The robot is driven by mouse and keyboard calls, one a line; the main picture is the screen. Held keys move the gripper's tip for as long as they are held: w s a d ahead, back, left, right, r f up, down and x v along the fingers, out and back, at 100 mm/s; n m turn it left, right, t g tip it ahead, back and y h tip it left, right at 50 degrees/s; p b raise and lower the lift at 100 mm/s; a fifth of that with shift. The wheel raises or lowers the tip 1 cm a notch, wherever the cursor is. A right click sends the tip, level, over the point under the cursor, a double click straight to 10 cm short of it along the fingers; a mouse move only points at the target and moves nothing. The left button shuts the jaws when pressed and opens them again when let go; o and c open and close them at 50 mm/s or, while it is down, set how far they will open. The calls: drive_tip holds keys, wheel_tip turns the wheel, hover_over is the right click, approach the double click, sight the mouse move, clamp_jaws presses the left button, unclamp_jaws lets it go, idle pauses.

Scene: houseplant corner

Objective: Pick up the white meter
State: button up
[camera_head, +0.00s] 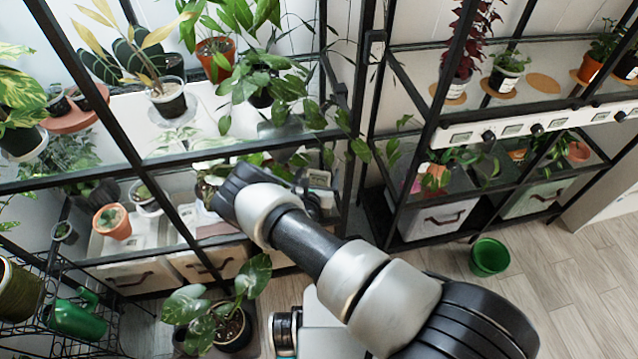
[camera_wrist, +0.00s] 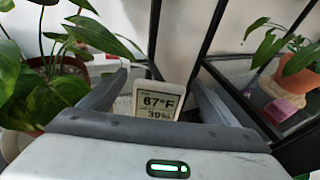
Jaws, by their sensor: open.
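The white meter (camera_wrist: 158,101) stands upright, slightly tilted, in the wrist view, its display reading 67°F and 39%. It also shows in the camera_head view as a small pale block (camera_head: 319,178) on the left rack's lower shelf, just beyond my arm. My gripper (camera_wrist: 160,88) is open, with one grey finger to the left of the meter and one to the right. The meter appears between the fingers, with a gap on each side. The palm edge hides its lower part. I cannot tell how deep it sits between them.
A leafy plant in a terracotta pot (camera_wrist: 62,72) is close by the left finger. Black rack posts (camera_wrist: 205,50) rise behind and right of the meter. Another orange pot (camera_wrist: 300,76) stands farther right. A green bucket (camera_head: 489,257) is on the floor; the floor at right is clear.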

drive_tip(key=shift+w+d+f, duration=0.1)
drive_tip(key=shift+w+f, duration=0.05)
drive_tip(key=shift+w, duration=0.2)
drive_tip(key=c, duration=1.1)
drive_tip(key=shift+c, duration=0.2)
